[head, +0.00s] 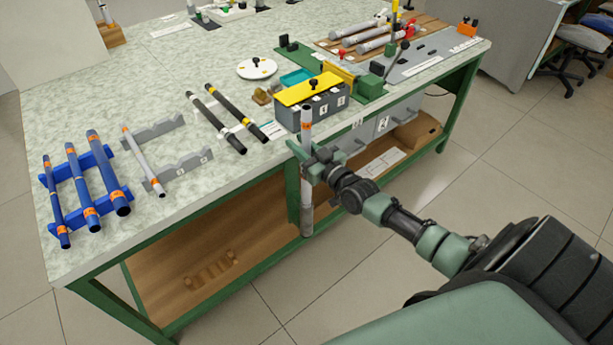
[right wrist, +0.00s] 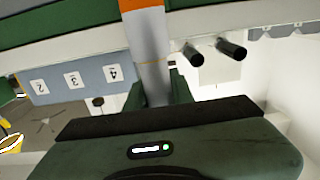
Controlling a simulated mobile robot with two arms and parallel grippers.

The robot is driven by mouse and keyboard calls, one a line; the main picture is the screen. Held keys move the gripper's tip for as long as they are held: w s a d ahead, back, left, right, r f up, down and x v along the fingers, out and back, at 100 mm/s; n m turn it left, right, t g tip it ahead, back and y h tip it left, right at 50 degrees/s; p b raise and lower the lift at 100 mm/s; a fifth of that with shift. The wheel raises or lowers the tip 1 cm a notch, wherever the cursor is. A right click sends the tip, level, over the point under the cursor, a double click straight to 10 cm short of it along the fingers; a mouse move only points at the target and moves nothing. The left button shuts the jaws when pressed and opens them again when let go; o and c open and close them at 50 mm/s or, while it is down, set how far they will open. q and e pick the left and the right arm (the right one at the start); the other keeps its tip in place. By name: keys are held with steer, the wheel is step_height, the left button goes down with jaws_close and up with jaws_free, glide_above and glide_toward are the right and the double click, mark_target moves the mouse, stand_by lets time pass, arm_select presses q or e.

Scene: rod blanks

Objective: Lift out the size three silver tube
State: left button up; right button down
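A silver tube (head: 306,222) with orange bands stands upright in my right gripper (head: 309,166), in front of the table's front edge. The fingers close around its middle, and its lower end hangs below the table top. The right wrist view shows the tube (right wrist: 153,82) between the dark green fingers, with an orange band above. I cannot read a size on it. Another thin silver tube (head: 142,158) with orange marks lies across the grey rack (head: 183,170), whose other notches look empty. My left gripper is not in view.
Blue tubes (head: 78,185) lie on a blue rack at the left. Two black tubes (head: 229,120) lie in the middle. A grey numbered box (head: 325,108) with a yellow top stands just behind the held tube. Open floor (head: 480,190) lies right of the table.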

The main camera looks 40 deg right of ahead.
steer(key=shift+r, duration=0.1)
step_height(320, 180, up, 22)
steer(key=p, duration=0.5)
stand_by(0.7)
stand_by(0.4)
